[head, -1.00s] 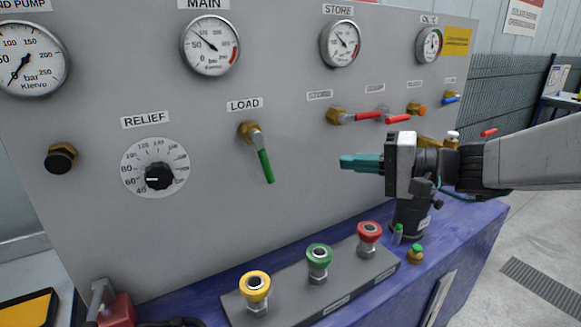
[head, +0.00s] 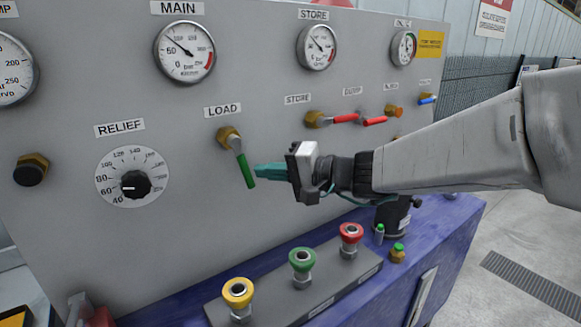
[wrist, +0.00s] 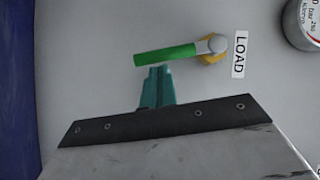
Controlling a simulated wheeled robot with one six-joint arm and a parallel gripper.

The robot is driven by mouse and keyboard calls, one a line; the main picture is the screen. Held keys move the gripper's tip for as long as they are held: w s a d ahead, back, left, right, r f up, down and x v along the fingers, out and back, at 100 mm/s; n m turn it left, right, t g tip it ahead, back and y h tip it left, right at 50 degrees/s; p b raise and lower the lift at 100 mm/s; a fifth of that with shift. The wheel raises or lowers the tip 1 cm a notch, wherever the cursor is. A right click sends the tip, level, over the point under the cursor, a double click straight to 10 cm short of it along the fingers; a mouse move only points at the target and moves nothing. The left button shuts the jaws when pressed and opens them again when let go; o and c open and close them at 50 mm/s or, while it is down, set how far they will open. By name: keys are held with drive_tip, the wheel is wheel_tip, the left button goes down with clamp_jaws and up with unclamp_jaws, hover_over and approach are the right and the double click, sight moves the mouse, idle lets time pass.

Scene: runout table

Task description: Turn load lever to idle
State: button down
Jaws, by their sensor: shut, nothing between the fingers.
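The load lever (head: 243,165) has a green handle and hangs down from a brass fitting, slightly tilted to the lower right, under the LOAD label (head: 223,111). In the wrist view the green lever (wrist: 165,55) lies across the picture just beyond my fingertips, with the LOAD label (wrist: 240,54) to its right. My gripper (head: 258,170) has teal fingers, shut and empty, just right of the handle's lower part. It also shows in the wrist view (wrist: 157,70). The tips look very close to the handle; I cannot tell whether they touch.
The RELIEF dial (head: 132,177) is to the left. Yellow, green and red capped couplings (head: 302,260) stand on the blue bench below. The panel around the lever is otherwise clear.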

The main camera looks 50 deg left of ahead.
drive_tip(key=shift+s, duration=0.1)
drive_tip(key=shift+s+a+f+m+g+y, duration=0.1)
drive_tip(key=shift+s+f+m+g+y, duration=0.15)
drive_tip(key=shift+s, duration=0.25)
drive_tip(key=shift+s+f+m+g+y, duration=0.1)
drive_tip(key=shift+s+f+m+g, duration=0.05)
drive_tip(key=shift+s+f+m, duration=0.25)
drive_tip(key=shift+w, duration=0.1)
drive_tip(key=w+a+v, duration=0.1)
drive_tip(key=w+v, duration=0.1)
drive_tip(key=v, duration=1)
drive_tip(key=shift+w+d+f, duration=0.2)
drive_tip(key=shift+w, duration=0.1)
